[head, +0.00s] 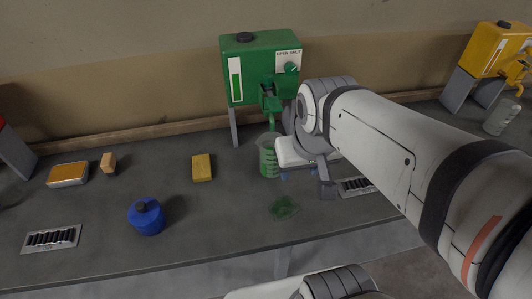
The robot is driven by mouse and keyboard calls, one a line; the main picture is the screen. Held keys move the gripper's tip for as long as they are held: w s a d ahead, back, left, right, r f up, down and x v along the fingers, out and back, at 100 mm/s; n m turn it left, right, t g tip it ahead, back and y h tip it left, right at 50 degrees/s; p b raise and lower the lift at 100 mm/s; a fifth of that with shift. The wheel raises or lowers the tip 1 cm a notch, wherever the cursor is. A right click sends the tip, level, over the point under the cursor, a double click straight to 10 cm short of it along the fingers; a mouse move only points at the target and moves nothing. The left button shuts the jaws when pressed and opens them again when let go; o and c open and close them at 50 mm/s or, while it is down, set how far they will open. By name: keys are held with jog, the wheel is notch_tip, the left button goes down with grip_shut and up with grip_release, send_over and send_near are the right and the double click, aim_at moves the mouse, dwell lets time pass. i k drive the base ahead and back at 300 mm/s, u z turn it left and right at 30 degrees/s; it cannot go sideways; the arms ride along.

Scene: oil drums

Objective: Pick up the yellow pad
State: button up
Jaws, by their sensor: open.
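The yellow pad (202,167) is a small rectangular block lying flat on the dark bench, left of the green drum's tap. My gripper (308,178) is to the right of the pad, beyond the beaker, and is apart from the pad. It is open; part of it is hidden behind my own wrist, and I see nothing held in it.
A beaker of green liquid (269,156) stands between the pad and my gripper, below the green drum (262,72). A green patch (284,208), blue canister (147,216), orange-topped block (68,175), small wooden block (108,162) and drain grate (52,239) are on the bench.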

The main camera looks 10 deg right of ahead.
aim_at(201, 165)
jog(key=u, duration=0.1)
jog(key=k, duration=0.5)
jog(key=z, duration=2.25)
jog(key=k, duration=0.95)
jog(key=u, duration=2)
jog(key=i, duration=0.5)
jog(key=u, duration=0.1)
